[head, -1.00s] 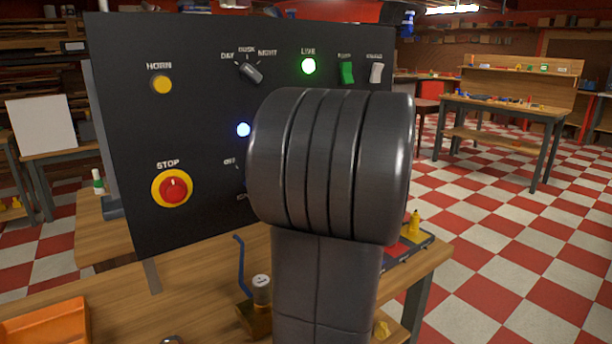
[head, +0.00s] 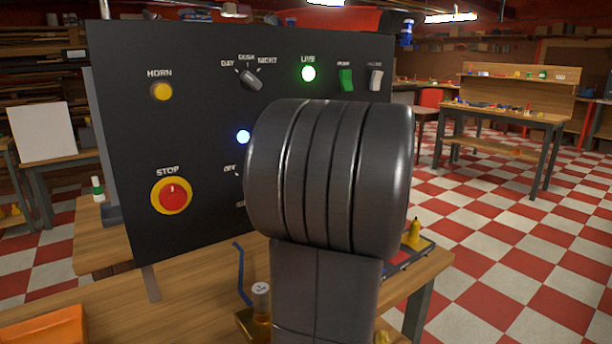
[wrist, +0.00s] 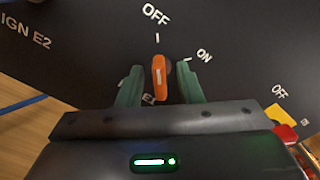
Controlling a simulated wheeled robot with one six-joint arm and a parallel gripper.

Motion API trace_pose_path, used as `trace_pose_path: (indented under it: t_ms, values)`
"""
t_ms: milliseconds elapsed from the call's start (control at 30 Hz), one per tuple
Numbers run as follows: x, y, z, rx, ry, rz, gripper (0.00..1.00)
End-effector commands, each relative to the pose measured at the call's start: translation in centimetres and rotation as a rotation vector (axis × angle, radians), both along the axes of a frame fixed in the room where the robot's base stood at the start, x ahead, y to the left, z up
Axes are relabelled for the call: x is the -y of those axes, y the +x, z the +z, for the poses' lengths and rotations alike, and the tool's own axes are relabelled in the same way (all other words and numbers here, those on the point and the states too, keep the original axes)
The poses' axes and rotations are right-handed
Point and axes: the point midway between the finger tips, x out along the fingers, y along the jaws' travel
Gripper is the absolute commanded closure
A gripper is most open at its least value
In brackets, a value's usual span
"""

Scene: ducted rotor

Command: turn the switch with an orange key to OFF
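The orange key (wrist: 159,78) stands out from the dark panel in the wrist view, in front of a black round base. An OFF mark (wrist: 156,15) lies above it and an ON mark (wrist: 203,55) to its upper right. The key's long side runs roughly toward the OFF mark, but its exact angle is hard to tell. My gripper (wrist: 160,84) is open, with its green fingers apart on either side of the key and a gap showing at each side. In the head view my arm hides the key; the black panel (head: 130,110) shows around it.
The panel also carries a yellow HORN button (head: 161,91), a red STOP button (head: 172,195), a day/dusk/night knob (head: 251,79), a green rocker (head: 346,80) and a white rocker (head: 376,80).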

Motion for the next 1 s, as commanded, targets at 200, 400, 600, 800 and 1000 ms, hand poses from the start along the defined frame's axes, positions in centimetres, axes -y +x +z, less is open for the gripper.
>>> trace_pose_path:
  t_ms: [200,400,600,800,1000]
  values:
    - [1.7,-2.2,0.1,0.001,-0.001,-0.004,0.67]
    - [4.3,-5.6,0.1,0.001,0.001,-0.006,0.67]
    - [6.4,-8.6,0.1,0.001,-0.001,-0.005,0.67]
    - [7.7,-10.4,0.0,0.0,-0.001,-0.003,0.67]
    - [8.1,-11.1,0.0,0.0,-0.001,-0.001,0.67]
